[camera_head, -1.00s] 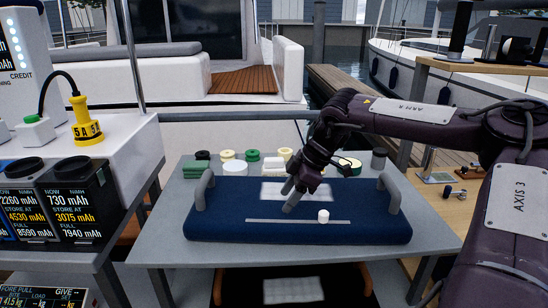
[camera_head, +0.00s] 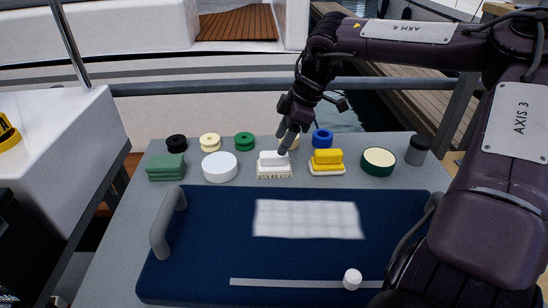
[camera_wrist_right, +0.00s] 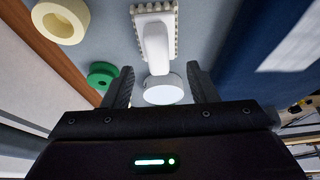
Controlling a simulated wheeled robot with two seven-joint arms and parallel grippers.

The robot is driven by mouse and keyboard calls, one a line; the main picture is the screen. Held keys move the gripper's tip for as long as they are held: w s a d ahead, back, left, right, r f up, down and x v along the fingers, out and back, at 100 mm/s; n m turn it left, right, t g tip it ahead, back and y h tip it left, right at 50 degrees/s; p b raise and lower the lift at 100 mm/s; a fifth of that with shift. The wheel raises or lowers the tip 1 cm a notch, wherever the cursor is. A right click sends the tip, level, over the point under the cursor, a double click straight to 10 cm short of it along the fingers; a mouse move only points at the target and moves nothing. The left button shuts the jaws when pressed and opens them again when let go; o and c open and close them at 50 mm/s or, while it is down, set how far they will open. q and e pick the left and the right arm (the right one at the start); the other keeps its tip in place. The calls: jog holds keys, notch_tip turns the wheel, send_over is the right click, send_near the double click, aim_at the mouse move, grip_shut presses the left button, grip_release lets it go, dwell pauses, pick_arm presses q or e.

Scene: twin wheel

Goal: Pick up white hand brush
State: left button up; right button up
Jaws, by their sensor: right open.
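The white hand brush (camera_head: 272,170) lies on the grey table behind the blue padded board, bristles along its near edge. In the right wrist view the white hand brush (camera_wrist_right: 155,38) shows its smooth handle and bristle rim, beyond the fingertips. My right gripper (camera_head: 286,146) hangs just above the brush and partly covers it. In the right wrist view my right gripper (camera_wrist_right: 160,70) is open, its fingers apart, with a white round disc (camera_wrist_right: 163,90) visible between them. I cannot tell the exact height above the brush. My left gripper is not in view.
Left of the brush are the white disc (camera_head: 220,167) and green pads (camera_head: 166,167). Several rings line the back. The blue board (camera_head: 210,250) fills the front.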

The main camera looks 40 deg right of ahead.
aim_at(274, 153)
jog(key=shift+x, duration=0.95)
jog(key=x, duration=0.4)
jog(key=shift+w, duration=0.2)
jog(key=shift+s, duration=0.1)
jog(key=c, duration=1.1)
